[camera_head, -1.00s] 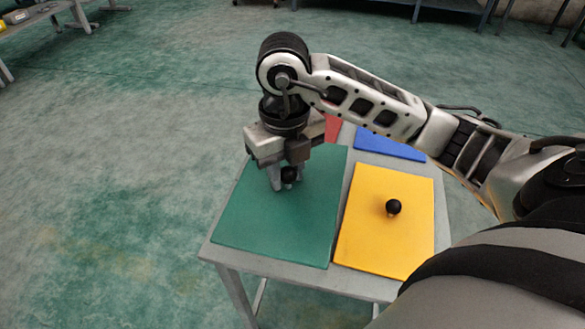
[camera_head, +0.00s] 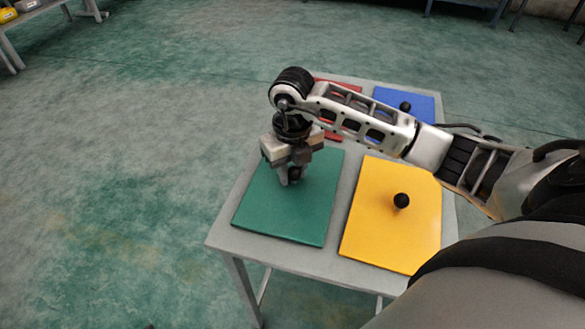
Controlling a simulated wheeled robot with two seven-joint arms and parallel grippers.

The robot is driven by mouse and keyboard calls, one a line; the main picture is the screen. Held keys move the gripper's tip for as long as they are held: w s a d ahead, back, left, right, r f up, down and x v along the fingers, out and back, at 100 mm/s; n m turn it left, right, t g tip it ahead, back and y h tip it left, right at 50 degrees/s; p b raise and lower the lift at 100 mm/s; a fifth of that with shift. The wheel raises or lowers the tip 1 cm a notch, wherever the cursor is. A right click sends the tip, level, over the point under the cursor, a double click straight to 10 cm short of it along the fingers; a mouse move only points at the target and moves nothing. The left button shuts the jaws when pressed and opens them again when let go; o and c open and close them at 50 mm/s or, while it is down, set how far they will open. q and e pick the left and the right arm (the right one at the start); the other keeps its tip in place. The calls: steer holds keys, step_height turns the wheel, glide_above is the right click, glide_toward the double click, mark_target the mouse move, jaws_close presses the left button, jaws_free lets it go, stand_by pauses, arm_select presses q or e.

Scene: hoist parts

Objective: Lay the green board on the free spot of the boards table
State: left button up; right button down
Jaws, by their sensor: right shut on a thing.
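The green board (camera_head: 285,209) is level over the front left spot of the grey boards table (camera_head: 276,254). It looks on the tabletop or barely above it; I cannot tell whether it touches. My right gripper (camera_head: 290,174) is shut on the black knob of the green board, and the fingers partly hide the knob. The yellow board (camera_head: 391,232) lies to its right, with a strip of bare table between them. The red board (camera_head: 345,124) and the blue board (camera_head: 418,103) lie behind, partly hidden by my right arm. My left gripper is not in view.
The yellow board has a black knob (camera_head: 401,200) standing up, and the blue board has one too (camera_head: 405,106). Another table (camera_head: 35,20) with small items stands far at the top left. The floor left of the boards table is clear.

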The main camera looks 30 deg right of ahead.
mark_target(293, 167)
steer(key=shift+f, duration=0.2)
steer(key=c, duration=1.1)
jaws_free()
steer(key=shift+r, duration=0.25)
step_height(293, 167, up, 12)
steer(key=shift+s+f, duration=0.1)
